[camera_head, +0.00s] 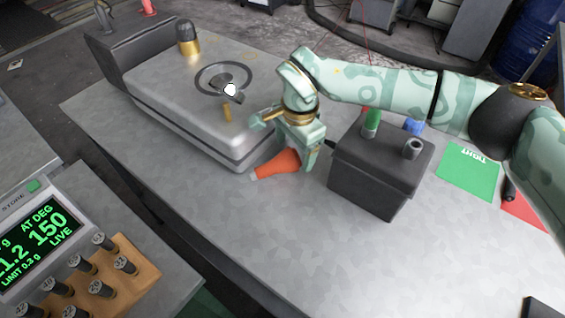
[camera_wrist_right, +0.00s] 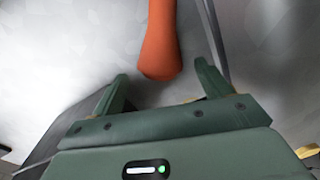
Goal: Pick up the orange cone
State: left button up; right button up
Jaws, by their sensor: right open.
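My right gripper (camera_head: 297,154) is open above the cone's right end. In the wrist view its green fingers (camera_wrist_right: 162,75) stand either side of that end, with a visible gap on both sides. The gripper hides part of the cone in the head view. My left gripper is not in view.
The black box (camera_head: 372,170), holding a green-handled item, is close right. A green card (camera_head: 468,172) lies farther right. A scale (camera_head: 40,240) and wooden block (camera_head: 125,268) are at lower left. The front table is clear.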

notch_tip(320, 180, down, 2)
jog(key=shift+w+a+f, duration=0.1)
jog(key=shift+f, duration=0.15)
jog(key=shift+r, duration=0.1)
jog(key=shift+c, duration=0.4)
jog(key=c, duration=1)
jog(key=shift+r, duration=0.1)
